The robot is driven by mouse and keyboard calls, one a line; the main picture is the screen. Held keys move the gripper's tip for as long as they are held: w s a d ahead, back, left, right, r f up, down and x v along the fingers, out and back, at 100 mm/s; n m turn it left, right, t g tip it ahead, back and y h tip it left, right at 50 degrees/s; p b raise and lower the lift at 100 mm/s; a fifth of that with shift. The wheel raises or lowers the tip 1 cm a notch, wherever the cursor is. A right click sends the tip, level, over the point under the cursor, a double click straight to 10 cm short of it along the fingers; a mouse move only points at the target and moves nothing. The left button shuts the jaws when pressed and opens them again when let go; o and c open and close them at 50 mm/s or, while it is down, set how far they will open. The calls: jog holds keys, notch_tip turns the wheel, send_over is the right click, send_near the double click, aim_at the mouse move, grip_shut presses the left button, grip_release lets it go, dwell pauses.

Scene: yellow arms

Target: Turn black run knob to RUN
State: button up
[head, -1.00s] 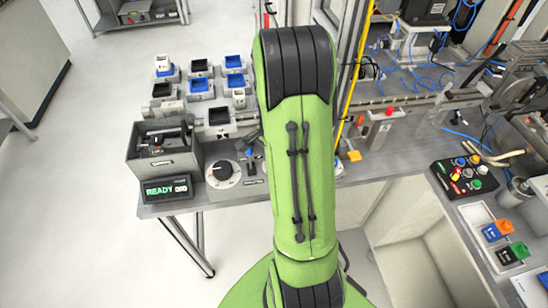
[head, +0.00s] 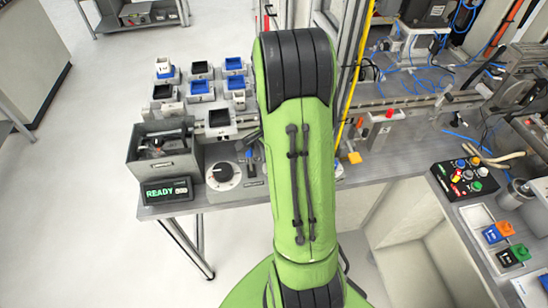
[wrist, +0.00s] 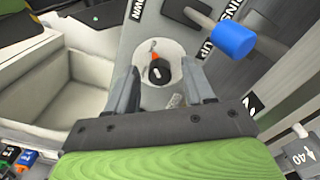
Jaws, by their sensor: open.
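A black knob (wrist: 159,73) with an orange-red mark sits on a round pale plate (wrist: 157,95) in the wrist view. My gripper (wrist: 160,75) is open, with one finger on either side of the knob in the picture. I cannot tell whether the fingers touch it or how far above it they are. A small label below the knob is too small to read. In the head view my green arm covers my gripper and most of this area.
A blue-tipped lever (wrist: 233,41) stands close to the right finger, by UP and DOWN lettering. In the head view, a larger black dial (head: 223,174) and a READY display (head: 167,191) stand left of my arm. A pale recess (wrist: 55,85) lies left of the gripper.

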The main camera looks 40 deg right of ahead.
notch_tip(320, 180, up, 16)
jog(key=p, duration=0.3)
jog(key=shift+f, duration=0.15)
